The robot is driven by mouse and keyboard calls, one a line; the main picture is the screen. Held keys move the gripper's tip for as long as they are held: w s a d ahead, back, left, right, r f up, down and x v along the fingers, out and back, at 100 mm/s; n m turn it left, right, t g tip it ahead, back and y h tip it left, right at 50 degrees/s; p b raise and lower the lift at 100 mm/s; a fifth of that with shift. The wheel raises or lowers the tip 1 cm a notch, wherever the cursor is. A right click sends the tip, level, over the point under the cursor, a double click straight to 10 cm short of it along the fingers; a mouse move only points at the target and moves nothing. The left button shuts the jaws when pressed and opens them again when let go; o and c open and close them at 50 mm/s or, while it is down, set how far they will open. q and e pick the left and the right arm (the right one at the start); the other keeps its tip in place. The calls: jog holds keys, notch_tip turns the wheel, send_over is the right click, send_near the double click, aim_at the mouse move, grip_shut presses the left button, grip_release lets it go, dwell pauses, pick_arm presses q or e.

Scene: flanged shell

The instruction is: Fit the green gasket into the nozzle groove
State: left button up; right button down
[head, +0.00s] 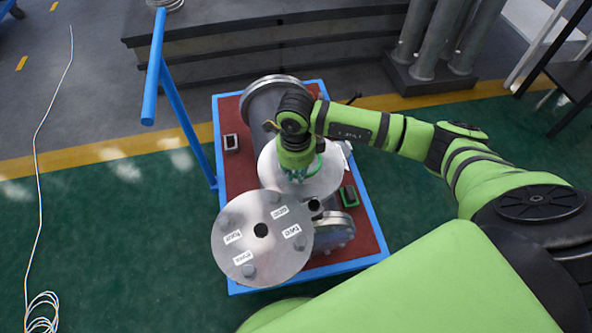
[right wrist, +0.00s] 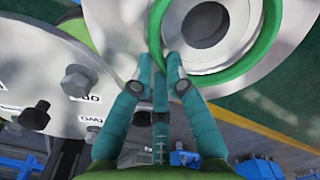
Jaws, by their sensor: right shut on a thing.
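The green gasket (right wrist: 258,50) is a ring seen from above in the right wrist view. It lies around the central hole over the pale nozzle face (right wrist: 225,50); I cannot tell whether it is seated in the groove or just above it. My right gripper (right wrist: 160,70) is shut on the ring's near-left edge. In the head view the right gripper (head: 299,174) points down over the round nozzle flange (head: 325,180). The gasket is mostly hidden there by the gripper. My left gripper is not in view.
A round cover plate (head: 262,255) with bolts and white labels is in front of the nozzle. The shell stands on a red-topped, blue-edged cart (head: 226,175) with a blue handle (head: 153,65). A small dark block (head: 231,143) and a green-edged box (head: 349,196) lie on it.

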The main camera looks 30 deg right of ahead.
jog(key=shift+f+b, duration=0.7)
jog(key=shift+f, duration=0.2)
jog(key=c, duration=1.2)
grip_release()
jog(key=shift+o, duration=0.2)
notch_tip(320, 180, up, 12)
jog(key=shift+s+r, duration=0.1)
jog(key=shift+r, duration=0.1)
